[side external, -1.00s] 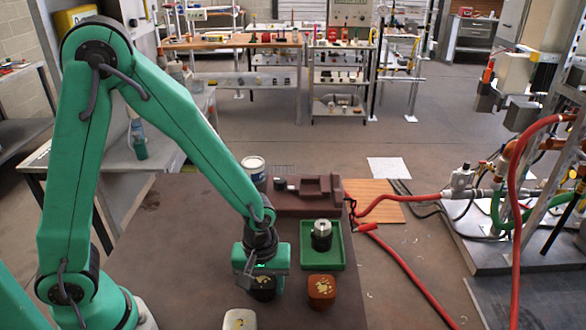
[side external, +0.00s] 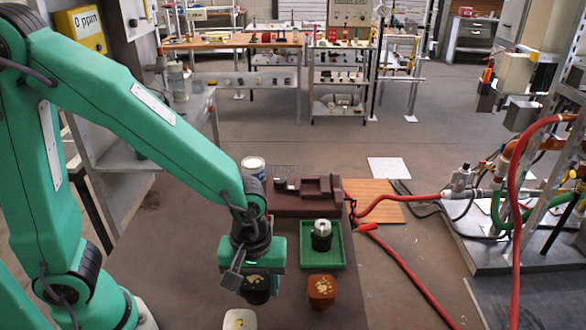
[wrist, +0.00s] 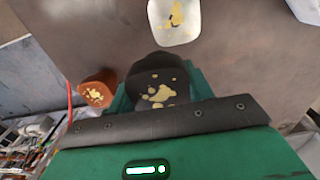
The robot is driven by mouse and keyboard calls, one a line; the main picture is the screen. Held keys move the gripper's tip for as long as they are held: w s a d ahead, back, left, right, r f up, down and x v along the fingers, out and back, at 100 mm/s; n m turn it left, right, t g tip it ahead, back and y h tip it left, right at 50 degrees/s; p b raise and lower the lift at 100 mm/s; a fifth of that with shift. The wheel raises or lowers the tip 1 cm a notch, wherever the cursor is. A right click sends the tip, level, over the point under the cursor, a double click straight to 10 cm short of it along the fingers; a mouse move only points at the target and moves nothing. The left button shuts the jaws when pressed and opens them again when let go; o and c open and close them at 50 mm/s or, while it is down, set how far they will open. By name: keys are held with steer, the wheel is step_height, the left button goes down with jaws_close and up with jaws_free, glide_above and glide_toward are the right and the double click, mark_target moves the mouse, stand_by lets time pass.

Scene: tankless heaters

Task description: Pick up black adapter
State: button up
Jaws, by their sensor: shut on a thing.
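The black adapter (side external: 256,290) has yellowish patches on its face. My gripper (side external: 252,274) is shut on it, at the front middle of the brown table in the side external view. In the wrist view the black adapter (wrist: 158,88) sits between the green jaws, its patched face toward the camera. Part of it is hidden behind the gripper body. I cannot tell for sure how far it is above the table.
A brown-orange block (side external: 321,291) stands just right of my gripper. A white block (side external: 240,320) is nearer the front edge. A green tray (side external: 306,258) holds a black and silver part (side external: 322,235). A white can (side external: 253,167) stands behind.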

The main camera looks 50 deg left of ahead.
mark_target(252, 293)
steer(key=shift+s+d+r, duration=0.9)
steer(key=shift+s+d, duration=0.1)
steer(key=shift+s, duration=0.15)
steer(key=shift+s+d+r, duration=0.9)
steer(key=shift+s+d, duration=0.05)
steer(key=shift+s, duration=0.2)
steer(key=shift+w, duration=0.15)
steer(key=shift+w+a+r, duration=0.2)
steer(key=shift+w, duration=0.25)
steer(key=w+a+r+m, duration=0.3)
steer(key=w+a+m, duration=0.1)
steer(key=w+a, duration=0.5)
steer(key=w+a+r+m, duration=0.4)
steer(key=w+a+m, duration=0.1)
steer(key=w+a, duration=0.3)
steer(key=shift+w+a+r, duration=0.25)
steer(key=shift+w+a, duration=0.1)
steer(key=shift+w, duration=0.4)
